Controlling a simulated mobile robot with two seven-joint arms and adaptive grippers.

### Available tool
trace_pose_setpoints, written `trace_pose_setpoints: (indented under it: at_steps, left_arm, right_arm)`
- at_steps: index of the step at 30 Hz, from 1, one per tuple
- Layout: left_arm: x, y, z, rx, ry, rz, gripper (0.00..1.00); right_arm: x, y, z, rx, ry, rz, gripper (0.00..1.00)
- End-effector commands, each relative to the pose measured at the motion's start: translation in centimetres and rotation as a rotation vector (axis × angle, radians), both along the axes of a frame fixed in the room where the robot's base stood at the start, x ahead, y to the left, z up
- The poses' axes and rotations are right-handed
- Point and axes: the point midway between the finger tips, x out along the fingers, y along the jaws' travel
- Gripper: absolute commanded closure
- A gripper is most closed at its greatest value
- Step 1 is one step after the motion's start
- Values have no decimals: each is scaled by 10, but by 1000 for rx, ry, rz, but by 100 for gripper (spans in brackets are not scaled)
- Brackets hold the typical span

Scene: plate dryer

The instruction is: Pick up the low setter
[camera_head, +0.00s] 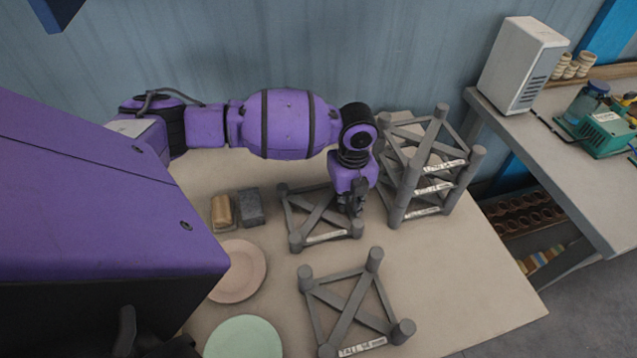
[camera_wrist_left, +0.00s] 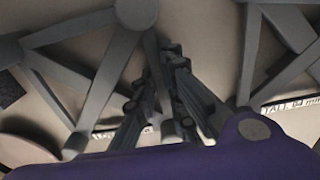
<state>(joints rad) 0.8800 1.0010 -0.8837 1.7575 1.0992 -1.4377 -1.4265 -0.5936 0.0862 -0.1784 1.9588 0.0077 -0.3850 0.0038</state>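The low setter (camera_head: 312,210) is a grey frame with crossed bars and short corner posts, lying on the table below my left gripper. Its label is too small to read. My left gripper (camera_head: 351,208) points down at its right side, by the right post, and hides part of it. In the left wrist view the dark fingers (camera_wrist_left: 165,85) lie close together among grey bars and posts. I cannot tell whether they hold a bar. My right gripper is not clearly visible.
A taller setter (camera_head: 348,305) labelled "TALL" stands in front. A stack of setters (camera_head: 428,165) stands close right of my gripper. A pink plate (camera_head: 238,270), a green plate (camera_head: 245,338) and small blocks (camera_head: 250,207) lie left. The table's front right is clear.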

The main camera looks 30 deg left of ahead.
Motion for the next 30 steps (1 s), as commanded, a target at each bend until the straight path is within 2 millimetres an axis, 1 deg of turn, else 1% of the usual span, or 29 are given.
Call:
trace_pose_setpoints:
  at_steps: [20,23,26,29,30]
  left_arm:
    - [1,0,3,0,-1,0,100]
    - [1,0,9,0,-3,0,100]
    - [1,0,19,-1,-3,0,100]
    - [1,0,36,0,-4,0,100]
    - [-7,0,43,0,-4,-2,100]
  right_arm:
    - [0,0,0,-1,-1,-1,71]
    - [1,0,1,-1,-2,-1,71]
    - [1,0,2,-1,-4,-1,71]
    - [3,0,3,-1,-7,-1,71]
    - [4,0,5,0,-10,-1,71]
